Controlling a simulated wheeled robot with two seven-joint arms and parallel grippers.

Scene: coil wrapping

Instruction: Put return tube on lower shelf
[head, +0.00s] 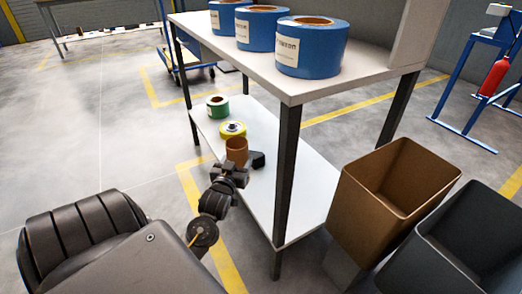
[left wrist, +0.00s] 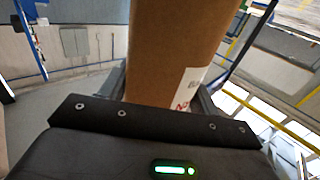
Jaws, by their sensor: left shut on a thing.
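The return tube, a brown cardboard cylinder (head: 236,151), stands upright in my left gripper (head: 240,163) over the lower shelf (head: 300,195). I cannot tell whether its base touches the shelf. In the left wrist view the brown tube (left wrist: 165,60) fills the middle between the fingers, with a white label at its lower right. My left gripper is shut on it. My right gripper is not in view.
A yellow roll (head: 232,129) and a green roll (head: 217,106) sit behind the tube on the lower shelf. Several blue coils (head: 310,50) stand on the upper shelf (head: 285,88). A table leg (head: 286,165) and a brown bin (head: 350,205) are to the right. The shelf's front part is clear.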

